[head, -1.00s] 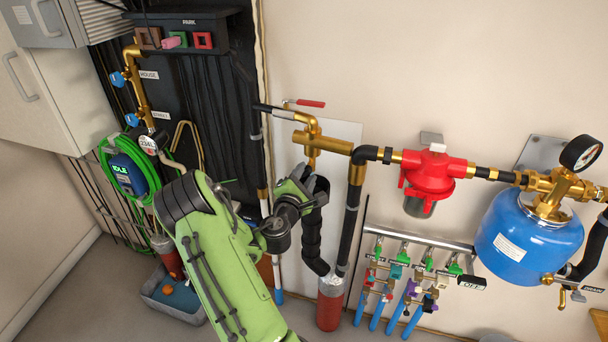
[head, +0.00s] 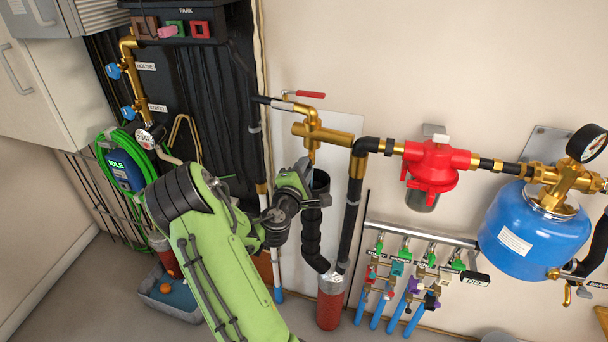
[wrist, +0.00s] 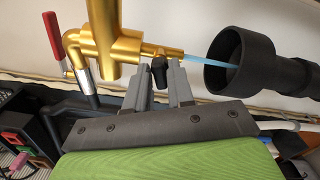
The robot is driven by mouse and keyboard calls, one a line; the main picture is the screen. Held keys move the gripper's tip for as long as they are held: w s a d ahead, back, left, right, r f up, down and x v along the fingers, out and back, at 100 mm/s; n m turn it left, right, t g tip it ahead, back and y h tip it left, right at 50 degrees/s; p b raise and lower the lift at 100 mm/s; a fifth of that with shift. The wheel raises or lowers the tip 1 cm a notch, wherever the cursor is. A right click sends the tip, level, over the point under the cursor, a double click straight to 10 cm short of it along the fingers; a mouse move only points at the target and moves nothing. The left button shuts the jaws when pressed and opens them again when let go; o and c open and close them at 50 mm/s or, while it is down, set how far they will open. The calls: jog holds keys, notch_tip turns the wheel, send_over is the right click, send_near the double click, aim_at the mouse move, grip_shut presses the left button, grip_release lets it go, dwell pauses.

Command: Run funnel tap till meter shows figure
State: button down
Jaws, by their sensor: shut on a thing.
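My gripper (wrist: 160,80) is shut on the small black tap handle (wrist: 159,67) under the brass fitting, as the wrist view shows. A thin blue stream of water (wrist: 206,60) runs from the brass spout into the black funnel (wrist: 228,60). In the head view my gripper (head: 305,168) is beside the black funnel (head: 321,183), below the brass pipe (head: 322,134). The round white meter (head: 145,139) sits at the left, on the pipe below the street valve. Its digits are too small to read surely.
A red-handled lever (head: 310,94) is above the brass pipe. A red filter (head: 436,168), a blue tank (head: 532,235) with a gauge and a valve manifold (head: 410,232) are at the right. A green hose reel (head: 122,170) reading IDLE hangs at the left.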

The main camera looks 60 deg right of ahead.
jog(key=shift+f+m+b, duration=0.1)
jog(key=shift+m+b, duration=1.5)
jog(key=shift+m, duration=0.6)
jog(key=c, duration=1.1)
grip_release()
jog(key=shift+c, duration=0.2)
